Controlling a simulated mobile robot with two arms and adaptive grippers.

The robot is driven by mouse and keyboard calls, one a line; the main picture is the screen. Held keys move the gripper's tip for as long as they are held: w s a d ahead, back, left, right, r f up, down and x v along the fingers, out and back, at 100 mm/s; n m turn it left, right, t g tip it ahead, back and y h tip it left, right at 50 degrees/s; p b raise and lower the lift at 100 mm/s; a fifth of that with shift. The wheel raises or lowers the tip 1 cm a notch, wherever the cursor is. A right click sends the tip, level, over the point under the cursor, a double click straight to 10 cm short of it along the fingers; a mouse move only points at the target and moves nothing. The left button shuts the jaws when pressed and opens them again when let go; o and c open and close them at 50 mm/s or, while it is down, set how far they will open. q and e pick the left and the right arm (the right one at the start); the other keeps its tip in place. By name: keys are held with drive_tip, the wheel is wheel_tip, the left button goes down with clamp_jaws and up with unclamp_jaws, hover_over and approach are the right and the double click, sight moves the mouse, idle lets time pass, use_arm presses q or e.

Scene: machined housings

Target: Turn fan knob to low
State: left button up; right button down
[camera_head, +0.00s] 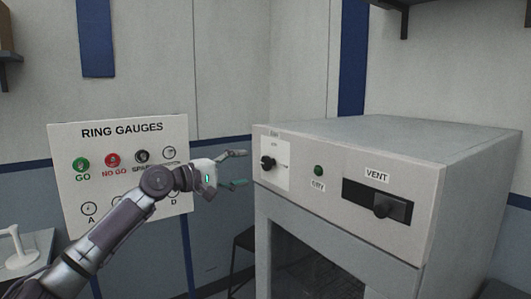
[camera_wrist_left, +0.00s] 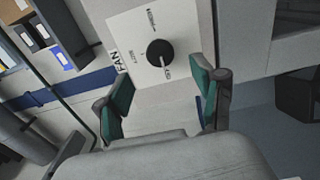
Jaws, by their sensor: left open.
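The fan knob (camera_head: 267,162) is a black round knob with a pointer on a white label plate (camera_head: 283,178), at the left end of the grey cabinet's front panel. In the left wrist view the knob (camera_wrist_left: 160,52) sits on the plate marked FAN (camera_wrist_left: 125,58), ahead of the fingers. The small position words are too blurred to read surely. My left gripper (camera_head: 240,168) is open and empty, just left of the knob and apart from it. Its two green-padded fingers (camera_wrist_left: 160,103) show in the wrist view. My right gripper is not in view.
The cabinet (camera_head: 440,145) also carries a green button (camera_head: 318,171) and a VENT slider (camera_head: 388,207) to the right of the knob. A RING GAUGES board (camera_head: 120,133) stands behind my left arm. A dark stool (camera_head: 243,243) is below, left of the cabinet.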

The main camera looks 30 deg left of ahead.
sight(264, 164)
use_arm(q)
drive_tip(key=p+x, duration=0.2)
drive_tip(key=x, duration=0.4)
drive_tip(key=shift+w+d+r+p, duration=0.15)
drive_tip(key=shift+w+r+p, duration=0.05)
drive_tip(key=shift+w+p, duration=0.2)
drive_tip(key=shift+w+d+f, duration=0.25)
drive_tip(key=shift+w+d, duration=0.05)
drive_tip(key=shift+w, duration=0.4)
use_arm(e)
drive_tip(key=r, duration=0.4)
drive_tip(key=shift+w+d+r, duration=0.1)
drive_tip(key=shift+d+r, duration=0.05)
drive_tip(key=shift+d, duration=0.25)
use_arm(q)
drive_tip(key=shift+c, duration=0.2)
drive_tip(key=c, duration=1.1)
